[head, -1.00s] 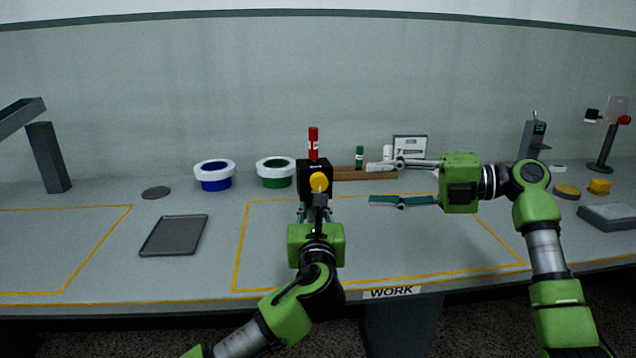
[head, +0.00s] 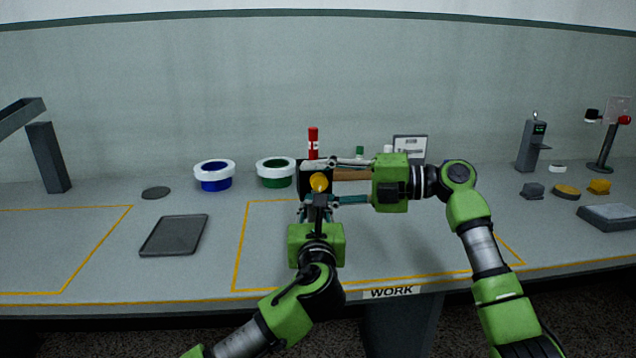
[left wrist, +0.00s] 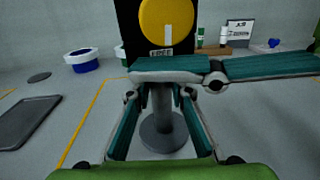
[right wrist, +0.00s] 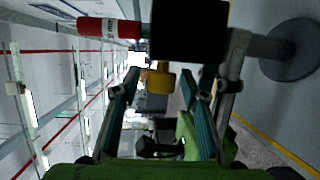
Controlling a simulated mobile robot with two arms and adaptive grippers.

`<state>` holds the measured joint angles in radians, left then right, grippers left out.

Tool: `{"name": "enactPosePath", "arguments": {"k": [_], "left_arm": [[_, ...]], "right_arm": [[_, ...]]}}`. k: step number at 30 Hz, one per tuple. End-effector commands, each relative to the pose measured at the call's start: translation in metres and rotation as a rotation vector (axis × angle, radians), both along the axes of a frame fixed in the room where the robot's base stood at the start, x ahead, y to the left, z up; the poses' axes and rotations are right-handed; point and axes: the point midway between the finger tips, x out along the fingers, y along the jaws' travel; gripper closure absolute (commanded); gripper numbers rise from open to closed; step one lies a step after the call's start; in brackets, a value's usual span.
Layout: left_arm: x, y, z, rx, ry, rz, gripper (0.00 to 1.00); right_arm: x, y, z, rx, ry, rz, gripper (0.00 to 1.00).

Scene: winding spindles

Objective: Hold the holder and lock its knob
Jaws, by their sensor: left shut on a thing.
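The holder is a black block (head: 305,172) on a grey post (left wrist: 160,105) with a round base (left wrist: 163,135). A red-and-white cylinder (head: 313,142) stands upright on top. The holder's yellow round knob (left wrist: 166,24) has a white mark pointing down, above a label reading FREE (left wrist: 161,53). My left gripper (head: 317,202) is shut on the post below the block. My right gripper (head: 330,181) comes in from the right, open, with one finger above and one below the knob's level. In the right wrist view the knob (right wrist: 161,78) lies between its spread fingers; contact is not clear.
Blue (head: 215,175) and green (head: 275,172) white-rimmed spools sit left of the holder. A grey tray (head: 174,236) lies at left. A wooden rack (head: 350,174) stands behind my right gripper. The front of the yellow-outlined work area is mostly clear.

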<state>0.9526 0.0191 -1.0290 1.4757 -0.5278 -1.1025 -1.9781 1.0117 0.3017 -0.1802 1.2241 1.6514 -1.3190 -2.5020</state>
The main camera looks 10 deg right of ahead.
Motion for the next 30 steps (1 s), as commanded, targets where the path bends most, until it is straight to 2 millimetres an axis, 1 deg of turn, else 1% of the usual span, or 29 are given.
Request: {"name": "enactPosePath", "arguments": {"k": [1,7,8,9,11,12,22,26,30], "left_arm": [[0.0005,0.0011,-0.0081,0.003,0.015,0.003,1.00],[0.0005,0.0011,-0.0080,0.003,0.014,0.003,1.00],[0.0005,0.0011,-0.0080,0.003,0.014,0.003,1.00],[0.0005,0.0011,-0.0080,0.003,0.014,0.003,1.00],[0.0005,0.0011,-0.0080,0.003,0.014,0.003,1.00],[0.0005,0.0011,-0.0080,0.003,0.014,0.003,1.00],[0.0006,0.0012,-0.0081,0.003,0.015,0.003,1.00],[0.0006,0.0012,-0.0081,0.003,0.015,0.003,1.00],[0.0006,0.0012,-0.0081,0.003,0.015,0.003,1.00]], "right_arm": [[0.0003,0.0006,-0.0005,0.000,0.000,0.000,0.60],[0.0004,0.0004,-0.0005,0.000,0.000,-0.001,0.60],[0.0004,0.0004,-0.0005,0.000,0.000,-0.001,0.68],[0.0003,0.0003,-0.0005,0.000,0.000,-0.001,0.78],[0.0003,0.0002,-0.0005,0.000,0.000,-0.001,0.94],[0.0003,0.0002,-0.0003,0.000,0.000,-0.001,0.99],[0.0003,0.0006,0.0003,0.034,0.002,-0.001,0.99],[0.0000,0.0011,0.0008,0.093,0.005,0.002,0.99],[-0.0002,0.0017,0.0009,0.188,0.015,0.003,0.99]]}}
